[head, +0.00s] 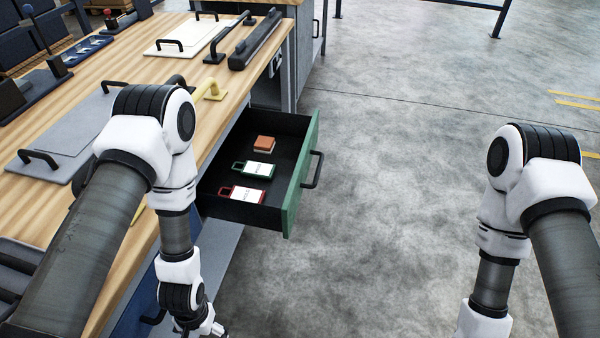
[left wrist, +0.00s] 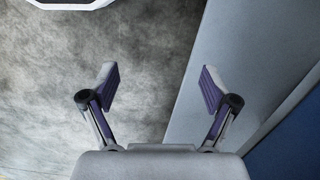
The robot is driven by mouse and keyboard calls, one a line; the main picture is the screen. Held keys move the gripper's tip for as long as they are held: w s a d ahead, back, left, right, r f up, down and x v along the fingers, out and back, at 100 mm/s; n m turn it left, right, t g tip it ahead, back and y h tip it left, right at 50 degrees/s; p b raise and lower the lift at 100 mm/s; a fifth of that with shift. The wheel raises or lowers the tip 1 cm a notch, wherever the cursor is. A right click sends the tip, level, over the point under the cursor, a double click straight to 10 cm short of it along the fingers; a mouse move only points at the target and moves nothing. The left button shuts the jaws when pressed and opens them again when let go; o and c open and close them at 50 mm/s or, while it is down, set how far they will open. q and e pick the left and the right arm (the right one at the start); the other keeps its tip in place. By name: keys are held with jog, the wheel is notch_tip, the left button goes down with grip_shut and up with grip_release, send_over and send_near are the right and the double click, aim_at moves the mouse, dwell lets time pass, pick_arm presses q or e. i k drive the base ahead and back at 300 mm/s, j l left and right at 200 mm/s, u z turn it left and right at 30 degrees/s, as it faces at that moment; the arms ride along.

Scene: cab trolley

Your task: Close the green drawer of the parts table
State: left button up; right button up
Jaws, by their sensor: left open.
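The green drawer (head: 303,170) of the wooden-topped parts table (head: 120,72) is pulled out, with its green front and dark handle (head: 313,169) facing right over the floor. Inside lie an orange block (head: 264,144), a green-framed tag (head: 254,169) and a red-framed tag (head: 242,194). My left arm hangs down in front of the table, nearer me than the drawer. In the left wrist view my left gripper (left wrist: 158,88) is open and empty, above the floor and beside a grey table surface. My right gripper is out of view below the frame.
The tabletop carries a grey panel with handles (head: 75,140), a white panel (head: 190,37), a black bar (head: 256,40) and a yellow handle (head: 210,90). A grey cabinet (head: 302,50) stands behind the drawer. The concrete floor (head: 400,170) right of the drawer is clear.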

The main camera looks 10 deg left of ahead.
aim_at(295, 136)
jog(key=i+l+u, duration=0.4)
jog(key=i, duration=0.2)
jog(key=i+l+u, duration=0.4)
jog(key=i+l, duration=0.1)
jog(key=i, duration=0.05)
